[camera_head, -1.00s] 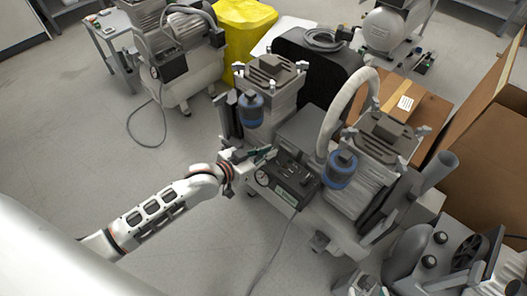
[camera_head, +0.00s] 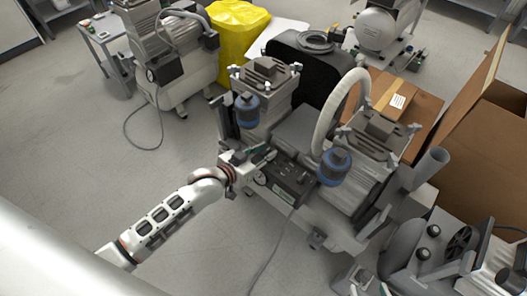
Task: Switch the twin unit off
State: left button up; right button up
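The twin unit stands in the middle, with two grey motor heads, the left one (camera_head: 266,75) and the right one (camera_head: 377,137), and two blue-banded filters (camera_head: 247,108). Its dark control box (camera_head: 288,181) sits low at the front between the heads, with small knobs on top and a green label on its front. My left gripper (camera_head: 260,156) is over the left rear end of this box, close to its top. The fingers are small and dark there, so I cannot tell their opening or whether they touch a switch. The switch itself is not clear. My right gripper is not seen.
A thick pale hose (camera_head: 335,108) arches between the heads. A cable (camera_head: 272,250) runs from the box onto the floor. Cardboard boxes (camera_head: 421,107) stand to the right, another compressor (camera_head: 172,62) at the back left. More grey machinery (camera_head: 433,258) is at the lower right. The left floor is clear.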

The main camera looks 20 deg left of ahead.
pick_arm(q)
jog(key=v, duration=1.2)
